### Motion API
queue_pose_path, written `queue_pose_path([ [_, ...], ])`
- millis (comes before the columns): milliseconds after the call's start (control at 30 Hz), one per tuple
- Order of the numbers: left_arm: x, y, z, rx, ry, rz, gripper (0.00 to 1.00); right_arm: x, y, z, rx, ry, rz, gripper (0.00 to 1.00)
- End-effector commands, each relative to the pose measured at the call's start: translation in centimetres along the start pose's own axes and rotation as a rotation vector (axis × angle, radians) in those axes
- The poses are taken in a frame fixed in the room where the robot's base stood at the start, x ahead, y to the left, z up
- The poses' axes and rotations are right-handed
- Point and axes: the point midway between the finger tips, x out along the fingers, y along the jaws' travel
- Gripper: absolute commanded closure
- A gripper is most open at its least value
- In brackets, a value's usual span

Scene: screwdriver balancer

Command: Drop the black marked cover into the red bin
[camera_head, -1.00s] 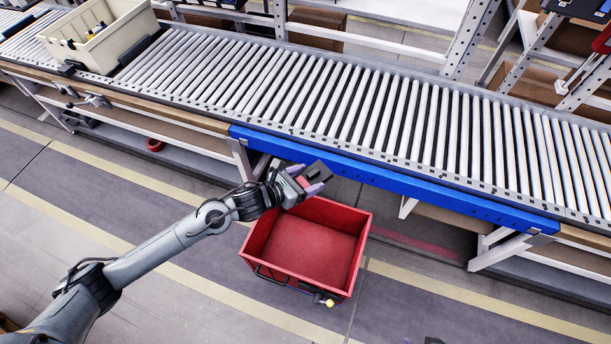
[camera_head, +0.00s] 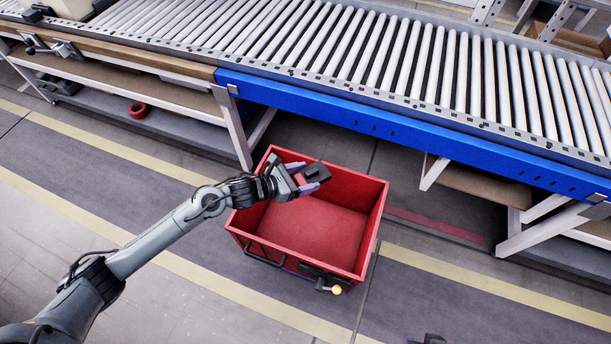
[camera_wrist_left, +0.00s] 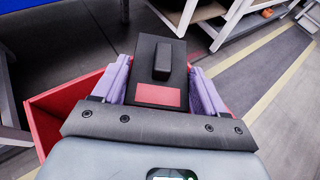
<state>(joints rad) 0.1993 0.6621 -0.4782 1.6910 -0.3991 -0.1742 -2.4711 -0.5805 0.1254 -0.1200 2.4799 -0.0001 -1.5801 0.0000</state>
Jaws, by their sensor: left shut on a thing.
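The black cover (camera_wrist_left: 149,55), with a raised black bar and a red mark, sits between the purple fingers in the left wrist view. In the head view the same cover (camera_head: 317,171) shows as a small dark block. My left gripper (camera_head: 308,178) is shut on it and holds it over the upper left part of the red bin (camera_head: 259,255), in line with its back wall. The bin's floor looks empty.
The roller conveyor (camera_head: 400,75) with its blue side rail (camera_head: 390,132) runs behind the bin. White conveyor legs (camera_head: 232,128) stand behind it, to the left and right. A red ring (camera_head: 138,110) lies on the lower shelf at left. The floor in front is clear.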

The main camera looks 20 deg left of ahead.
Motion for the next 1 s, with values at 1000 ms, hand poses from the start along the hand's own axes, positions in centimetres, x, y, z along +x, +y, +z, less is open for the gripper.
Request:
queue_pose_path([
  [1000, 5.0, 0.8, -13.2, 0.005, 0.001, -0.016, 0.58, 12.3, -0.7, 3.9, 0.009, 0.002, -0.007, 0.57],
])
